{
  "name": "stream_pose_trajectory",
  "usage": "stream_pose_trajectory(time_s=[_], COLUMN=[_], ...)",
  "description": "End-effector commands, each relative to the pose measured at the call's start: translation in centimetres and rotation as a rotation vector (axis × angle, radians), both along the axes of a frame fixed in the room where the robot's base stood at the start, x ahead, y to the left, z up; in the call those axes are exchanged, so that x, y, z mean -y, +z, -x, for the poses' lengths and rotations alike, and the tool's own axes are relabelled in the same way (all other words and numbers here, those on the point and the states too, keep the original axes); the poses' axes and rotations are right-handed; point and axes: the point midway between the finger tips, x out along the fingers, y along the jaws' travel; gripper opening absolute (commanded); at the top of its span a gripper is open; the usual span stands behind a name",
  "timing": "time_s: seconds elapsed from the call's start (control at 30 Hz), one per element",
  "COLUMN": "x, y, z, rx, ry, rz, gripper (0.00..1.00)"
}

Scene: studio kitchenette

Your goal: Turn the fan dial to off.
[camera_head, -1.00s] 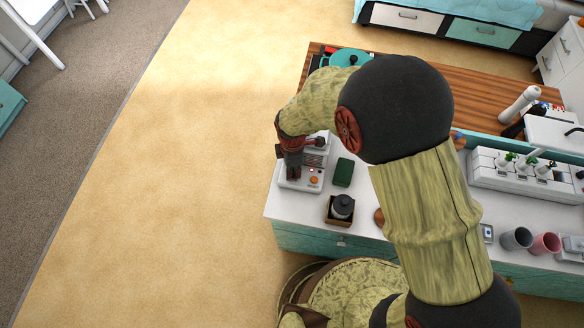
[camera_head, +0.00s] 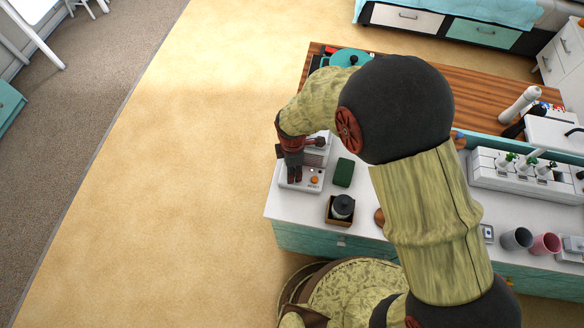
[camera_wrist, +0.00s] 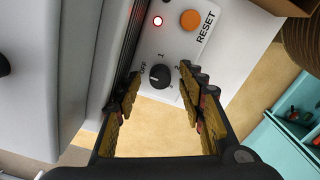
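The fan dial (camera_wrist: 159,77) is a small black round knob on a white panel, with OFF to its left and numbers around it. A pale mark shows on its face; I cannot tell for certain which setting it points to. The panel belongs to a white unit (camera_head: 288,184) at the counter's left end. My gripper (camera_wrist: 163,88) is open, its two ribbed fingers on either side of the dial in the wrist view, with no clear contact. In the head view my gripper (camera_head: 294,178) points down over the unit and hides the dial.
An orange RESET button (camera_wrist: 190,20) and a lit red lamp (camera_wrist: 157,21) sit beside the dial. A dark green block (camera_head: 343,172) and a box with a dark-lidded jar (camera_head: 342,207) stand close right of the unit. Open floor lies left of the counter.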

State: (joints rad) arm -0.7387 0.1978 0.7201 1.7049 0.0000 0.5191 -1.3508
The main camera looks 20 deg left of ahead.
Motion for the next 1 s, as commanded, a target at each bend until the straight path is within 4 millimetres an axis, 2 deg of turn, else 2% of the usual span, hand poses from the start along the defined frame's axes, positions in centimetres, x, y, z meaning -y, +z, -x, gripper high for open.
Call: stream_pose_trajectory(time_s=[0.17,0.6,0.8,1.0], x=[-0.1,-0.1,-0.1,0.0], y=[1.6,9.9,11.7,12.0], z=[-0.1,-0.1,0.0,0.0], rx=[0.002,0.002,0.001,0.0], ry=[0.0,0.0,0.0,0.0], rz=[-0.002,-0.001,0.0,0.0], gripper=[0.4,0.4,0.4,0.4])
